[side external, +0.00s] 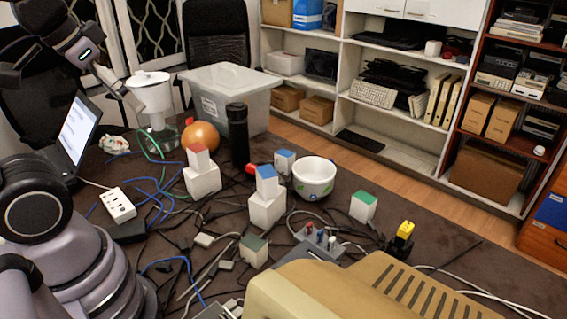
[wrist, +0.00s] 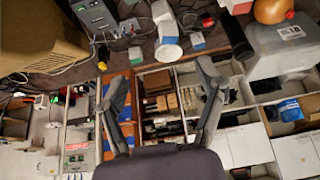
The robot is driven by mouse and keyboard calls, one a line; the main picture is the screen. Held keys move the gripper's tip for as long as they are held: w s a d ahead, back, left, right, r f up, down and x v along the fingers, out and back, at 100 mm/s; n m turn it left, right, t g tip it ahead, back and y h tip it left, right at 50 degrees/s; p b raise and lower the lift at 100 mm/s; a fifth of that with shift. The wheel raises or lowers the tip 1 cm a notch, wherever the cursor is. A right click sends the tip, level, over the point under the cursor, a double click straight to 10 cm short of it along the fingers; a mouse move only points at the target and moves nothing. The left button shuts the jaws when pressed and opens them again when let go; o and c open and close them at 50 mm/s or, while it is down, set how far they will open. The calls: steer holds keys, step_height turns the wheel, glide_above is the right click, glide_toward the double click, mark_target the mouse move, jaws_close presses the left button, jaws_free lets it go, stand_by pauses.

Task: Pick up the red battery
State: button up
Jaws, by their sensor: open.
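A small red object (side external: 251,168) shows between the black cylinder (side external: 237,135) and a blue-topped white block (side external: 267,183) in the side view. It is partly hidden, and I cannot tell for sure that it is a battery. The black cylinder also shows in the wrist view (wrist: 237,36).
An orange ball (side external: 200,136), a grey bin (side external: 225,88) and a white bowl (side external: 314,178) stand near the red object. A green-topped block (side external: 363,206) and yellow object (side external: 404,232) lie to the right. Cables clutter the table. A beige case (side external: 345,295) stands in front.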

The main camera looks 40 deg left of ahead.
steer(key=w+a+f+t, duration=0.1)
steer(key=w+a+f, duration=0.1)
steer(key=w, duration=0.4)
steer(key=w+a+f, duration=0.1)
steer(key=w+f, duration=0.1)
steer(key=w, duration=0.4)
steer(key=n+t+y, duration=0.2)
steer(key=t, duration=0.3)
glide_above(249, 167)
steer(key=s+d, duration=0.2)
steer(key=s, duration=0.9)
step_height(249, 167, down, 28)
steer(key=x, duration=1.4)
steer(key=shift+w+r, duration=0.1)
steer(key=shift+r, duration=0.1)
jaws_close()
